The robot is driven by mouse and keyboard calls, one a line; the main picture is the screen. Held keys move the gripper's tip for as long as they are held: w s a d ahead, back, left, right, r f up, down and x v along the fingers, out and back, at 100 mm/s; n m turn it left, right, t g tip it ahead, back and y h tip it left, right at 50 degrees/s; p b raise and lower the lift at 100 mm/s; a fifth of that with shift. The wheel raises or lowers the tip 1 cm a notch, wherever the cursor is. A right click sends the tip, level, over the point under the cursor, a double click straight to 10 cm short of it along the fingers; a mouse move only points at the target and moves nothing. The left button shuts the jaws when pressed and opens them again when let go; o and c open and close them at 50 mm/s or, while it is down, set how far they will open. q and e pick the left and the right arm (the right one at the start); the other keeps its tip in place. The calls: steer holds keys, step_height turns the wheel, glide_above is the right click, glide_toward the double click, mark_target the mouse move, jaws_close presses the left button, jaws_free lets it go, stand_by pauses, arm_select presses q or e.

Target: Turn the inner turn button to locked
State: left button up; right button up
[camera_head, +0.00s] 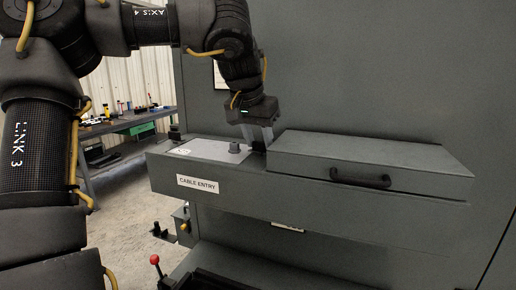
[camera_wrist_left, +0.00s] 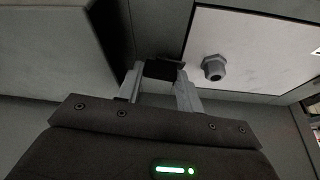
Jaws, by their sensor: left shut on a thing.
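My left gripper (camera_head: 258,135) reaches down to the grey enclosure box, at the gap between the pale plate and the raised lid. In the left wrist view its two pale fingers (camera_wrist_left: 160,85) are shut on a small dark block, which looks like the inner turn button (camera_wrist_left: 161,69). In the head view the button is mostly hidden by the fingers. Whether it stands at locked cannot be told. The pale plate (camera_head: 200,150) carries a grey cable gland (camera_head: 234,148) close to the left of the fingers. My right gripper is not in view.
The raised grey lid (camera_head: 330,148) with a black handle (camera_head: 360,178) lies right of the gripper. A "CABLE ENTRY" label (camera_head: 197,185) is on the box front. The tall cabinet wall (camera_head: 380,70) stands behind. A red-knobbed lever (camera_head: 155,260) is below; a workbench (camera_head: 125,122) stands at left.

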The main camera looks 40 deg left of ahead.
arm_select(q)
steer(key=shift+n+y, duration=0.3)
steer(key=shift+n, duration=0.5)
steer(key=o, duration=0.9)
steer(key=shift+o, duration=0.4)
